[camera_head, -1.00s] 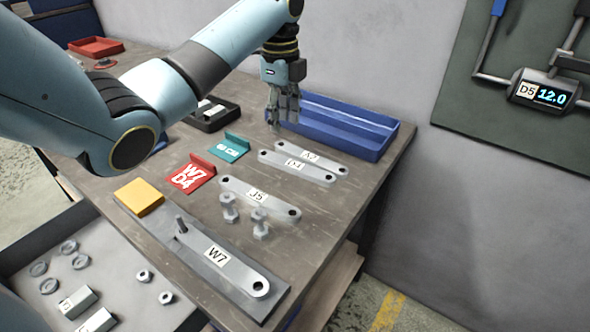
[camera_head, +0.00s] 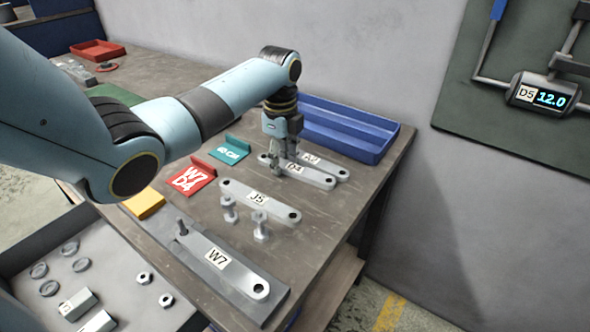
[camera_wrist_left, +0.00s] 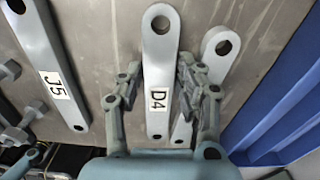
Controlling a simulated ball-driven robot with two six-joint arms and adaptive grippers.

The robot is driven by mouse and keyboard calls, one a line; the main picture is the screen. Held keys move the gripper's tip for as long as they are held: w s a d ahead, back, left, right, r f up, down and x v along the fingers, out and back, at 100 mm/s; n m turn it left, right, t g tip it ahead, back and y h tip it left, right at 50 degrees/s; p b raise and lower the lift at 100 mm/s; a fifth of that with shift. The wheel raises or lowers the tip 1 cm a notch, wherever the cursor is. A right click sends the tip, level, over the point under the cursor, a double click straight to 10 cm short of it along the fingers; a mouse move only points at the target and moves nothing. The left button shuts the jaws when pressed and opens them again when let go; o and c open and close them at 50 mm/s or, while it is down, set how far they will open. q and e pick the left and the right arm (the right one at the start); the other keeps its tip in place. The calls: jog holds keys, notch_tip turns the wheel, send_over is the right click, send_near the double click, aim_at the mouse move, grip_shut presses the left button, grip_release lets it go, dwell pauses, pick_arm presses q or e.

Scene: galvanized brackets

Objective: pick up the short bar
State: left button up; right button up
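Several grey metal bars with a hole at each end lie on the table: D4 (camera_head: 318,178), also in the wrist view (camera_wrist_left: 158,60), one behind it (camera_head: 335,170) with a label I cannot read, J5 (camera_head: 275,206) and W7 (camera_head: 240,274). The frames do not show for certain which is the short bar. My left gripper (camera_head: 280,170) is low over D4. In the wrist view (camera_wrist_left: 160,72) its open fingers straddle D4, with gaps on both sides; the right finger partly covers the bar behind.
A blue tray (camera_head: 385,150) stands just behind the bars. A grey bin (camera_head: 120,260) of small parts is at front left.

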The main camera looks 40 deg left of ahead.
pick_arm(q)
jog(key=shift+r, duration=0.1)
grip_shut()
jog(key=shift+r, duration=0.1)
